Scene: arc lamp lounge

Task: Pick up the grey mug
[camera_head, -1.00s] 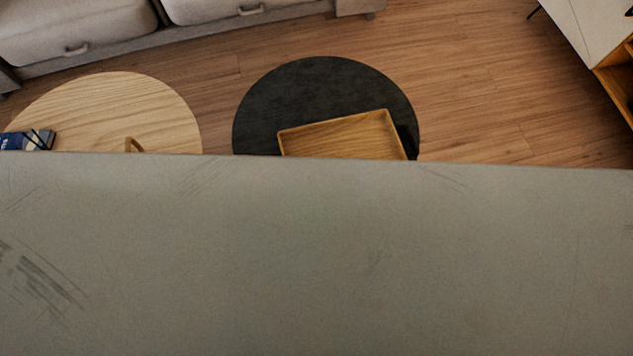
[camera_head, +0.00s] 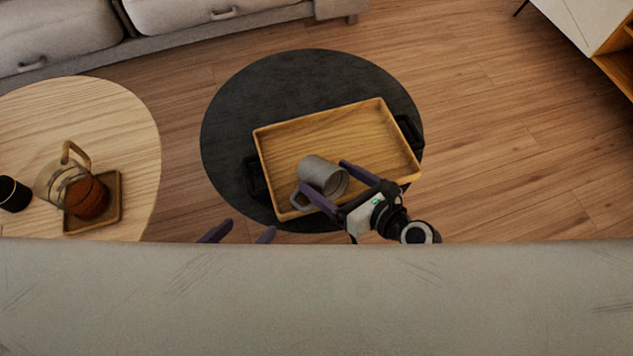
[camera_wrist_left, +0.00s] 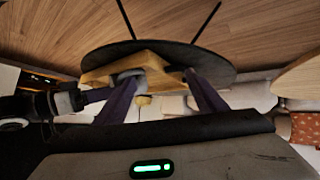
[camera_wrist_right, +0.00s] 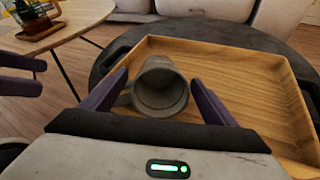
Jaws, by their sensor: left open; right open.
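The grey mug (camera_head: 318,172) appears to lie on its side in the wooden tray (camera_head: 368,116), with its mouth towards me and its handle at the lower left. My right gripper (camera_head: 325,178) is open, one finger on each side of the mug's mouth end. In the right wrist view the mug (camera_wrist_right: 160,88) shows between the two fingers, its handle partly behind the left finger. My left gripper (camera_head: 249,228) is open and empty, low and left of the tray. In the left wrist view the tray (camera_wrist_left: 105,76) shows beyond its fingers.
The tray sits on a round black table (camera_head: 240,110). A round light wood table (camera_head: 120,120) at left carries a glass jug (camera_head: 85,198) on a small wooden tray (camera_head: 112,205) and a dark cup (camera_head: 13,194). A sofa (camera_head: 170,14) stands behind; a pale surface fills the foreground.

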